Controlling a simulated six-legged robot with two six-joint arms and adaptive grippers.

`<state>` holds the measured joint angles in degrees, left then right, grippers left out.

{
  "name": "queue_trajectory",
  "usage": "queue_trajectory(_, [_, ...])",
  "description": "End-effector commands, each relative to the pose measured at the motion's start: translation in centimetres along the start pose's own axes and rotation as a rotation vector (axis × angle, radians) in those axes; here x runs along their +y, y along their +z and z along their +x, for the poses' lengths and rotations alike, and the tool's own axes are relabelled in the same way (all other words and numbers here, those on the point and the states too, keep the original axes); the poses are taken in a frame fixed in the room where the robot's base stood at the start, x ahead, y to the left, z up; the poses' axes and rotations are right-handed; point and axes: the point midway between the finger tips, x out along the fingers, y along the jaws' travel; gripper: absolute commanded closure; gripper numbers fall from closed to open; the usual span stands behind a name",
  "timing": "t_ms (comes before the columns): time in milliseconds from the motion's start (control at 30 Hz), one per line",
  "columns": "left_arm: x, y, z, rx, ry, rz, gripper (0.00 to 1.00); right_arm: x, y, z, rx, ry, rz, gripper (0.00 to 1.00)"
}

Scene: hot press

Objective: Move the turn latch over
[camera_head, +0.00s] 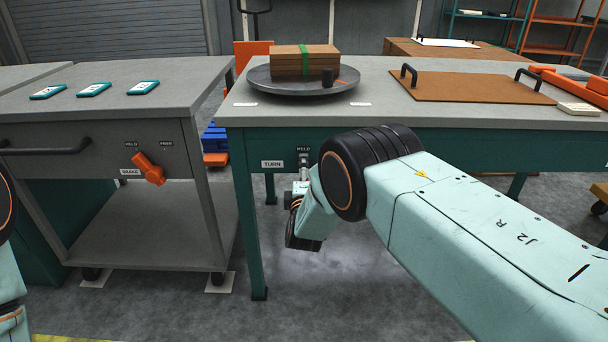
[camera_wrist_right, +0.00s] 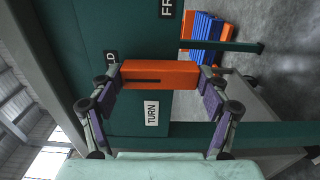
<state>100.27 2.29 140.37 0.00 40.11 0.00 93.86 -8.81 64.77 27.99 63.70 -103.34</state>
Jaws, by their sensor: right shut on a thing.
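The turn latch (camera_wrist_right: 160,75) is an orange bar on the green front of the table. In the right wrist view it lies between the fingertips of my right gripper (camera_wrist_right: 161,78), which is shut on it. One end of the bar is at the partly hidden HELD label (camera_wrist_right: 111,57); the FREE label (camera_wrist_right: 167,8), cut off, is farther off. The TURN label (camera_wrist_right: 152,113) is beside the bar. In the head view my right arm hides the latch below the HELD label (camera_head: 303,149). Only part of my left arm shows at the left edge; its gripper is out of view.
A separate orange brake lever (camera_head: 149,170) is on the grey cart at left. On the green table (camera_head: 400,122) stand a round plate (camera_head: 300,89) with strapped wooden boards (camera_head: 304,60) and a brown board (camera_head: 470,88) with black handles. Blue and orange bins (camera_head: 214,140) stand behind.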

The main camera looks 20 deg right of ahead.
Motion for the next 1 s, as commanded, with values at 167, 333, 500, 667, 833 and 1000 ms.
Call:
queue_trajectory(167, [0.00,0.00,0.00,0.000,0.000,0.000,0.49,-0.33,-0.09,-0.18,0.003,-0.006,-0.007,0.55])
queue_trajectory(333, [0.00,0.00,0.00,0.000,0.000,0.000,0.49,-0.35,-0.10,-0.19,0.003,-0.007,-0.008,0.55])
queue_trajectory(500, [0.00,0.00,0.00,0.000,0.000,0.000,0.49,-0.29,-0.07,-0.15,0.003,-0.006,-0.006,0.09])
queue_trajectory(667, [0.00,0.00,0.00,0.000,0.000,0.000,0.49,-0.18,-0.05,-0.09,0.002,-0.003,-0.004,0.01])
queue_trajectory(833, [0.00,0.00,0.00,0.000,0.000,0.000,0.49,-0.11,-0.03,-0.05,0.001,-0.002,-0.003,0.01])
queue_trajectory(1000, [0.00,-0.01,0.00,0.000,0.000,0.000,0.49,-0.08,-0.04,-0.21,0.001,-0.002,-0.003,0.01])
